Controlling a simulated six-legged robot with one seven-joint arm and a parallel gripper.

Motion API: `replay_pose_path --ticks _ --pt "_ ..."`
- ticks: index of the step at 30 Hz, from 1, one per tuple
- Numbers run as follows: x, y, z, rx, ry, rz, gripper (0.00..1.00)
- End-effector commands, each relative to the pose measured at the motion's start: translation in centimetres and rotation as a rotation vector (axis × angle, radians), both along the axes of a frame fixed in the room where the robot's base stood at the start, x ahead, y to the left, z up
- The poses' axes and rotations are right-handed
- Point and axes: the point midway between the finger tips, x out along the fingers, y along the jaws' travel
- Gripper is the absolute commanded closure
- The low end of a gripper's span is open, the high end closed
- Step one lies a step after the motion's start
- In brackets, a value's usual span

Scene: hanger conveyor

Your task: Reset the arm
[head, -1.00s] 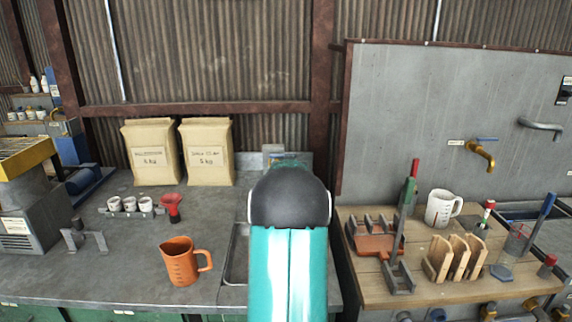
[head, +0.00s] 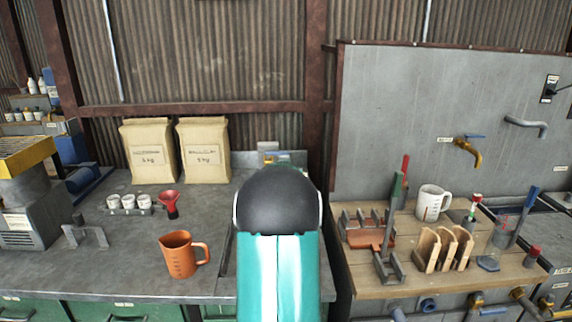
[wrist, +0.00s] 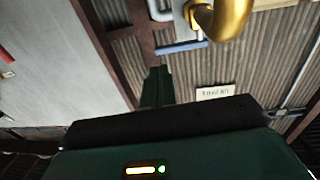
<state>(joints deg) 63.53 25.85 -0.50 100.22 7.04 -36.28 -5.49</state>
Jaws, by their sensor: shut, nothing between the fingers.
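My gripper (wrist: 157,72) shows in the wrist view as a narrow dark green pair of fingers, closed together with nothing held. In the head view my teal arm with its black joint rises at the lower middle and hides the gripper. The wrist view looks toward the corrugated wall (wrist: 225,65), with a brass pipe or tap (wrist: 228,15) and a blue handle (wrist: 182,47) close beyond the fingertips. I see no contact with them.
An orange jug (head: 180,256), a red funnel (head: 169,203) and two paper bags (head: 203,152) stand on the left bench. The right wooden table (head: 372,283) carries a white mug (head: 432,203), wooden rack and tools. A brass tap (head: 467,152) juts from the grey panel above.

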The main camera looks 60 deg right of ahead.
Motion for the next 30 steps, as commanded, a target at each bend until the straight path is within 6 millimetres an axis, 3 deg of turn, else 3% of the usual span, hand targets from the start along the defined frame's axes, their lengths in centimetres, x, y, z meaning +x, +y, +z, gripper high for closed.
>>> replay_pose_path --ticks 6,12,23,26,30 --pt "-1.9 3.8 0.0 0.001 0.000 0.000 1.00" --pt "-3.2 6.2 0.0 0.001 0.000 0.000 1.00" --pt "-3.5 6.8 0.0 0.001 0.000 0.001 1.00" --pt "-2.5 7.7 0.3 0.014 0.003 0.022 1.00" --pt "1.7 12.2 1.2 0.083 0.029 0.119 1.00"
